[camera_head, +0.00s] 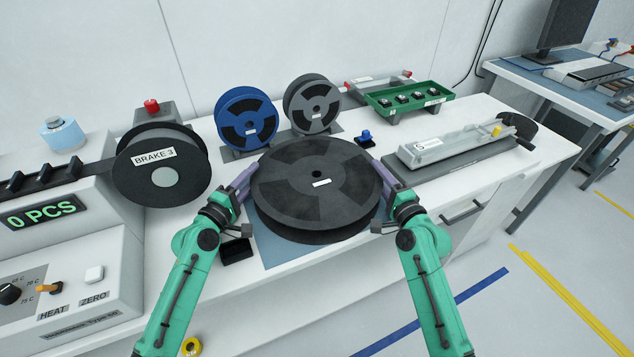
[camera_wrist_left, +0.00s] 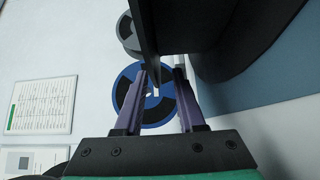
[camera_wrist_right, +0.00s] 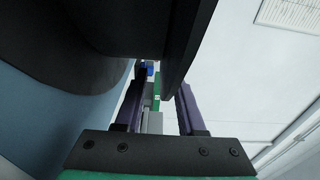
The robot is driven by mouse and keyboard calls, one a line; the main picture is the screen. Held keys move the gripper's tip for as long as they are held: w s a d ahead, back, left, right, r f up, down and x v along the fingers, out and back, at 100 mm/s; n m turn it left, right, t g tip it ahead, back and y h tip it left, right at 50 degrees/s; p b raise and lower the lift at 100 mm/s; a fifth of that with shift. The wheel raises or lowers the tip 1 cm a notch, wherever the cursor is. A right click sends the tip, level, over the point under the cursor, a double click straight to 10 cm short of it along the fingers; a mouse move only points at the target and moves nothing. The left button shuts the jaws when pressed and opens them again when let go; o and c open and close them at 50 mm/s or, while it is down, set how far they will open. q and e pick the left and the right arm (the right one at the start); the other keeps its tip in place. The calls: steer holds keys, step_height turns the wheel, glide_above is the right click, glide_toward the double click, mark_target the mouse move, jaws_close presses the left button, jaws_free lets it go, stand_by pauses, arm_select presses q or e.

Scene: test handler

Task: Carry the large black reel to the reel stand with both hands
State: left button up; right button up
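The large black reel (camera_head: 300,205) lies flat over a blue mat (camera_head: 285,252) at the front of the bench, a white label near its hub. My left gripper (camera_head: 243,184) is at its left rim and my right gripper (camera_head: 387,188) at its right rim. In the left wrist view, the flange edge (camera_wrist_left: 150,45) lies between the spread fingers (camera_wrist_left: 160,85). In the right wrist view, the flange edge (camera_wrist_right: 178,65) is close to one finger, with a gap to the other. The stand with a blue reel (camera_head: 246,118) and a grey reel (camera_head: 313,104) is behind.
A brake reel (camera_head: 162,165) and a control box (camera_head: 75,270) stand at the left. A small black tray (camera_head: 236,251) lies by my left gripper. A green tray (camera_head: 408,98) and a grey fixture (camera_head: 450,148) occupy the right of the bench.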

arm_select(q)
steer(key=shift+w+d, duration=0.2)
steer(key=shift+w, duration=0.2)
arm_select(e)
steer(key=shift+w+a+r, duration=0.1)
steer(key=shift+w+a, duration=0.15)
steer(key=shift+w, duration=0.15)
arm_select(q)
steer(key=shift+r, duration=0.1)
jaws_close()
arm_select(e)
jaws_close()
stand_by(0.4)
steer(key=shift+d, duration=0.1)
